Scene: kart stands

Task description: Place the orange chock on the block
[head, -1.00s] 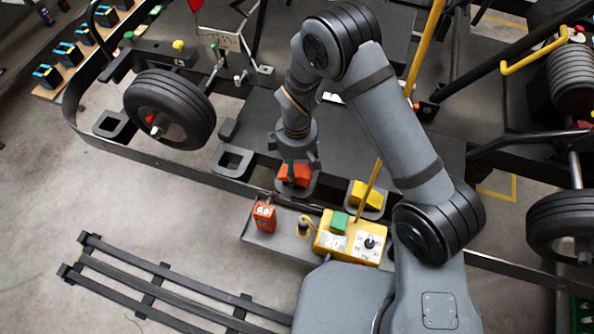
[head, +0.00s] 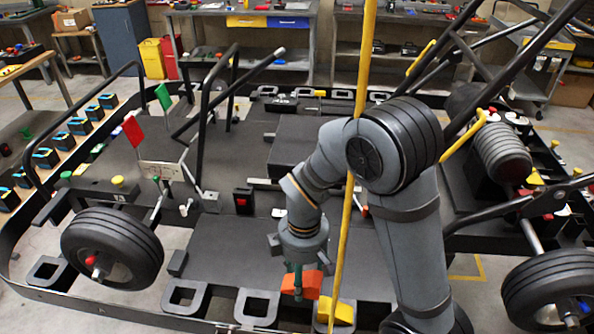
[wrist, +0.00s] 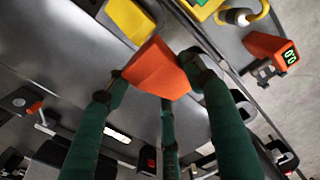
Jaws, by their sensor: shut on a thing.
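The orange chock (head: 310,284) is a wedge held between the green-sleeved fingers of my gripper (head: 299,282). In the wrist view the orange chock (wrist: 157,70) sits at the fingertips of my gripper (wrist: 156,84), clasped from its sides. In the head view it appears over the dark deck plate, near the kart's front edge. A yellow chock (head: 338,311) lies just right of and below it; the yellow chock (wrist: 130,18) also shows beyond it in the wrist view. I cannot tell which of several dark pieces is the block.
Square open brackets (head: 257,306) line the kart's front edge. A kart wheel (head: 112,248) stands at left. A yellow pole (head: 345,222) rises right beside my arm. A dark box with a red top (head: 243,200) stands on the deck. The deck plate (head: 225,255) left of my gripper is clear.

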